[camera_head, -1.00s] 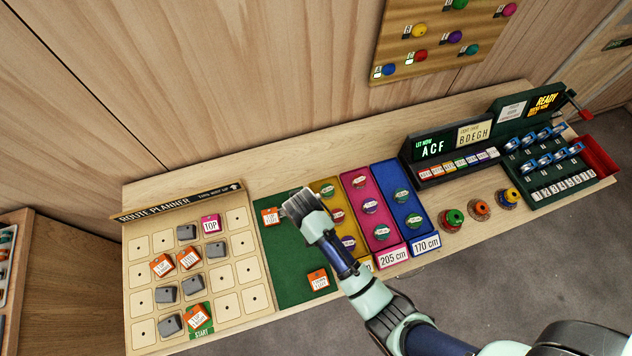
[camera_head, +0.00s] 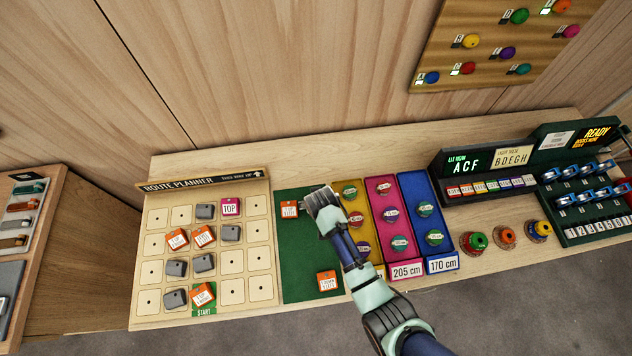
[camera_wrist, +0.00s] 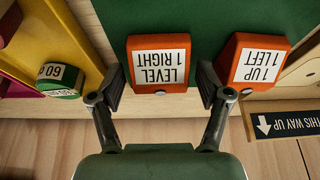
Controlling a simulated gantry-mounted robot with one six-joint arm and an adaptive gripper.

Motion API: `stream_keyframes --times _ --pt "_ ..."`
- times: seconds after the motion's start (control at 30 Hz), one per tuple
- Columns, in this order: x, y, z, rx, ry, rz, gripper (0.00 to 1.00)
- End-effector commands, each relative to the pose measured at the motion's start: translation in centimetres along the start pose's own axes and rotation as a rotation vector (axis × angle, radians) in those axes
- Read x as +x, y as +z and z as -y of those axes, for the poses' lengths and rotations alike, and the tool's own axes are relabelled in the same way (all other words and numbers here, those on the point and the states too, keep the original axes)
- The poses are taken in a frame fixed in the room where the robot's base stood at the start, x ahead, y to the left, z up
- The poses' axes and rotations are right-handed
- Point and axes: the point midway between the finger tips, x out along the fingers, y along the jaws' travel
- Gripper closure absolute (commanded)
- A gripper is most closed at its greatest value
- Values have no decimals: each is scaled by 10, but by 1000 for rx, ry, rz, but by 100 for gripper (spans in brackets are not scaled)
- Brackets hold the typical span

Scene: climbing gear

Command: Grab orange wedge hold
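My gripper (camera_wrist: 160,95) is open and points down over the green mat (camera_head: 303,262). In the wrist view an orange wedge hold (camera_wrist: 160,62) labelled LEVEL 1 RIGHT lies in line with the gap between the fingers. The fingertips are near its lower corners; I cannot tell if they touch. A second orange hold (camera_wrist: 255,62), labelled 1 UP 1 LEFT, lies just beyond the right finger; it also shows left of my gripper in the head view (camera_head: 290,209). The hold under my gripper is hidden in the head view. Another orange hold (camera_head: 328,281) lies lower on the mat.
The route planner board (camera_head: 232,290) stands left, carrying grey, orange and magenta holds. Yellow (camera_head: 375,217), magenta (camera_head: 380,183) and blue (camera_head: 410,181) trays with round items lie right. A yellow tray's green item (camera_wrist: 62,80) is near the left finger in the wrist view.

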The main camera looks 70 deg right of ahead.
Motion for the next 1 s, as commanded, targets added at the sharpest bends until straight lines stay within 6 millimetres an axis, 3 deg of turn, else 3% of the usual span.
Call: stream_keyframes --times 0.03,0.3,0.67,0.83,1.0 --pt "0 0 0 0 0 0 38" --pt "0 0 0 0 0 0 80" --pt "-10 -4 0 0 0 0 80" --pt "-45 -20 0 1 -1 -4 80" --pt "-101 -43 1 1 -2 -6 80"
